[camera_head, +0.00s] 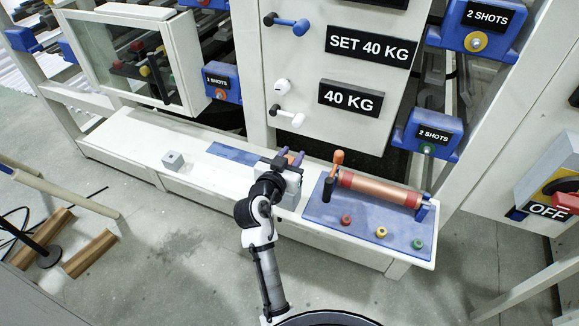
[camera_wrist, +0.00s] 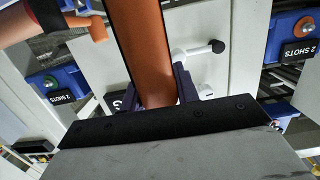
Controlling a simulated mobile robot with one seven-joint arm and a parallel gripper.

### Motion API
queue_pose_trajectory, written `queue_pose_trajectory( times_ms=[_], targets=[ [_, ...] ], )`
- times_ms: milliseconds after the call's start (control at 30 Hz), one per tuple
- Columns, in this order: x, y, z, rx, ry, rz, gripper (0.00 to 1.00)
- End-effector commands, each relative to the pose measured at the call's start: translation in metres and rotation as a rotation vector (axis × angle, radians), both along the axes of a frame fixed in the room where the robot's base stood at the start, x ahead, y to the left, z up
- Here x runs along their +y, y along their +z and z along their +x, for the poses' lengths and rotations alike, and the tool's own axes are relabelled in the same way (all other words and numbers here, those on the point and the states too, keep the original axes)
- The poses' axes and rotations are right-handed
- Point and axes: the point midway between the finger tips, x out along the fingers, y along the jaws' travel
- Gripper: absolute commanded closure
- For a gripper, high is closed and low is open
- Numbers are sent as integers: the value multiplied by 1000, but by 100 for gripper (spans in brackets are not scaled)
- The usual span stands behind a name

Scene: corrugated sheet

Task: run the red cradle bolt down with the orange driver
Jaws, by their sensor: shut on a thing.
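My gripper (camera_head: 290,158) is above the white ledge, left of the blue mat. In the wrist view its purple fingers are shut on the orange driver (camera_wrist: 142,45), a thick orange shaft running up out of the picture. The driver's tip is out of view. A red-bolted blue box labelled "2 SHOTS" (camera_head: 220,82) is at the upper left of the gripper; its red bolt (camera_head: 220,93) is on the lower face. A red knob (camera_head: 346,220) also sits on the blue mat. I cannot tell which is the cradle bolt.
A copper cylinder (camera_head: 380,190) with an orange-topped handle (camera_head: 338,157) lies at the back of the blue mat (camera_head: 340,238). Yellow (camera_head: 381,232) and green (camera_head: 417,244) knobs are in front. A grey cube (camera_head: 173,161) sits on the white ledge (camera_head: 125,138). A glazed door (camera_head: 125,55) stands out above.

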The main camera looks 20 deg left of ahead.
Motion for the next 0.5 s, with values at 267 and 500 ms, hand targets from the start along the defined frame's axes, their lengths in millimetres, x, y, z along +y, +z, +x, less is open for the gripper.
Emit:
queue_pose_trajectory(
  times_ms=[267,500],
  targets=[
    [0,22,1,-7,-1,5,100],
    [0,70,0,-11,1,8,100]
  ],
)
